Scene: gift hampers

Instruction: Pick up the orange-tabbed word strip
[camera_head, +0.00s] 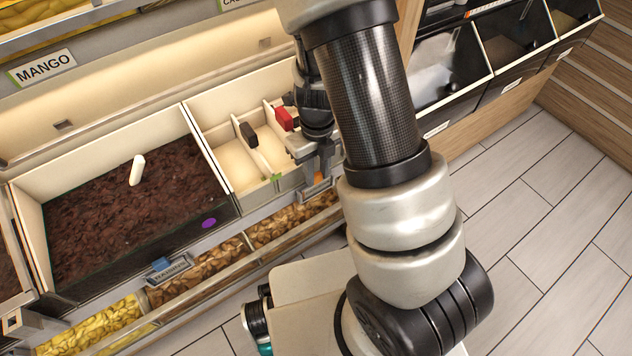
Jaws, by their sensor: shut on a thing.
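My gripper (319,170) points down at the front edge of the cream divided bin (233,163), right of its green mark. A small orange piece (319,179) shows at its fingertips, and the jaws are shut on it. It looks like the tab of the orange-tabbed word strip; the rest of the strip is hidden or too small to make out, and no word is readable. Another strip, with a blue tab and a dark label (167,269), sits on the front rail at the lower left.
A bin of dark dried fruit (130,215) with a white scoop handle (137,170) lies left. The cream bin holds a black handle (249,134) and a red one (286,119). Lower bins (200,271) run along the front. Black bins (440,75) stand right. The tiled floor (540,230) is clear.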

